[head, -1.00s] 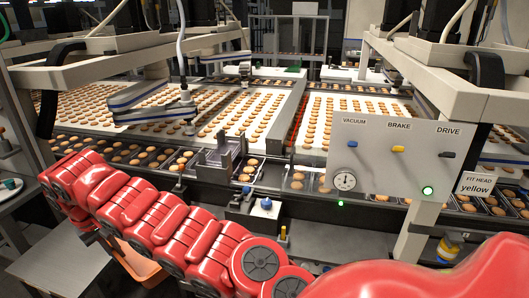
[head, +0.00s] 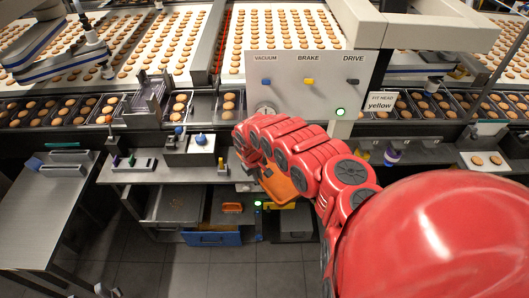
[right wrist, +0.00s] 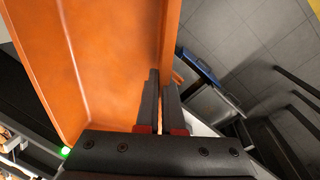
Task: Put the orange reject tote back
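The orange reject tote (head: 282,188) hangs below the bench front in the head view, partly hidden behind my red right arm. In the right wrist view the tote (right wrist: 110,60) fills the upper left, and its inside looks empty. My right gripper (right wrist: 162,80) has one finger inside the tote's wall and one outside. It looks shut on that wall. In the head view my arm hides its fingers.
Below the bench, a grey drawer (head: 158,219) and a blue-fronted drawer (head: 212,239) stand open, with a small orange item (head: 232,208) inside the latter. A green light (head: 258,203) is beside them. A grey side table (head: 40,215) stands left. The floor in front is clear.

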